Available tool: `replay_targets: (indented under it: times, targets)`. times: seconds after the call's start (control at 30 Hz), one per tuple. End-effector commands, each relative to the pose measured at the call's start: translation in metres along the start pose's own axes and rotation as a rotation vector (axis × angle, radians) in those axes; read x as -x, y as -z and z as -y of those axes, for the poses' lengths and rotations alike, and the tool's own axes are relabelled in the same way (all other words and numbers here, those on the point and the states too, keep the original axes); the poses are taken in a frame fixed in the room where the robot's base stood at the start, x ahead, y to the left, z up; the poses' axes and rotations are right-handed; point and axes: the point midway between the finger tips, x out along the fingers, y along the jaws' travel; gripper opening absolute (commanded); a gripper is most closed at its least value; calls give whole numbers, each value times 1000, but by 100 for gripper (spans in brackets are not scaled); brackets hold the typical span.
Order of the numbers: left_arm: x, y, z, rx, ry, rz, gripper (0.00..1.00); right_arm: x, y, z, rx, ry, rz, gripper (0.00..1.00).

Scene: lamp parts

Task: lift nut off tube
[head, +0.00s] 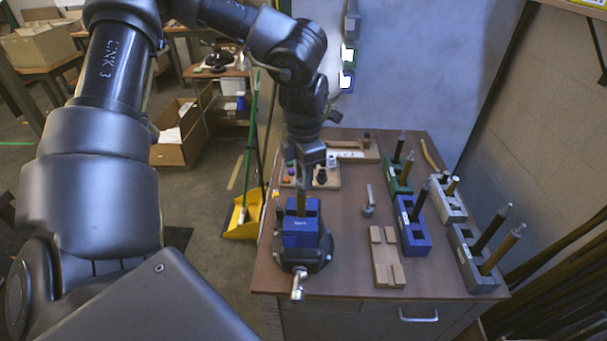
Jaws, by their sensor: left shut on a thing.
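A short brass tube (301,206) stands upright in the blue block (300,235) of a dark round vise (318,259) at the table's left front. My left gripper (302,187) points straight down over the top of the tube. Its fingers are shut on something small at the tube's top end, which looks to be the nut. The fingers hide the nut, so I cannot tell whether it still touches the tube. My right gripper is not in view.
Blue, green and grey holders with upright tubes stand right on the wooden table (350,274). A tan slotted block (386,258) and a small grey knobbed part (368,208) lie mid-table. A tray of small coloured parts (322,178) sits behind the gripper.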

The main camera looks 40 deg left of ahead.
Motion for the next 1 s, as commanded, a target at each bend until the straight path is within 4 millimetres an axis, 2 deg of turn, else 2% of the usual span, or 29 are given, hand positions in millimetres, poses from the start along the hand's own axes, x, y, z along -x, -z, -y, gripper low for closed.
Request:
replay_targets:
  times: [0.5, 1.0]
  targets:
    - [12, 0, 0, 0, -1, 0, 0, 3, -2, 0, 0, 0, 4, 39]
    - [15, 0, 0, 0, 0, 0, 0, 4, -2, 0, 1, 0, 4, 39]
